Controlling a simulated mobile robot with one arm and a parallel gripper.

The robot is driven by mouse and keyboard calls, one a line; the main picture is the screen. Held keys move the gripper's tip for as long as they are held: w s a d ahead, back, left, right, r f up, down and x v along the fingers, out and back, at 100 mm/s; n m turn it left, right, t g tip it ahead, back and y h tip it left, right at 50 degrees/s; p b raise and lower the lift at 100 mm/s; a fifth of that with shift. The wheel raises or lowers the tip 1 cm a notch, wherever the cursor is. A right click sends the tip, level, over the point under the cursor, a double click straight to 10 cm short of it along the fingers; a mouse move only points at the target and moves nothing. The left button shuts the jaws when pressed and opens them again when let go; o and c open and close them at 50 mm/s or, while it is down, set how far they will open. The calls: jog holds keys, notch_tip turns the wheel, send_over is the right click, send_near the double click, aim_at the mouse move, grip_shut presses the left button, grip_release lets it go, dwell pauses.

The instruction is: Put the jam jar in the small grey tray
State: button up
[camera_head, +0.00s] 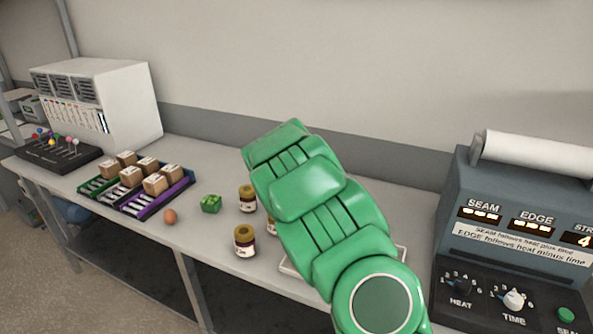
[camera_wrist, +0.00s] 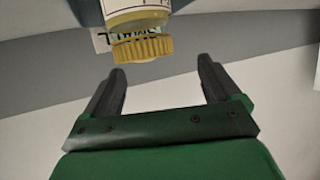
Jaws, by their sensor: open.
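Two jars with gold lids and dark contents, one nearer (camera_head: 244,241) and one farther (camera_head: 247,199), stand upright on the bench in the head view. A third jar (camera_head: 271,226) is mostly hidden behind my green arm. I cannot tell which is the jam jar. A pale tray (camera_head: 287,269) shows only its edges around my arm. My gripper (camera_wrist: 160,75) is open and empty in the wrist view, and hidden in the head view. A jar with a ribbed yellow lid (camera_wrist: 142,49) is just beyond the fingertips, lid towards them.
Further left are a purple tray (camera_head: 170,203) with brown boxes, a pin rack (camera_head: 58,158) and a white cabinet (camera_head: 110,105). A grey sealing machine (camera_head: 515,245) stands at right.

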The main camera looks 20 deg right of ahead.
jog(key=shift+v, duration=1.1)
notch_tip(320, 180, up, 7)
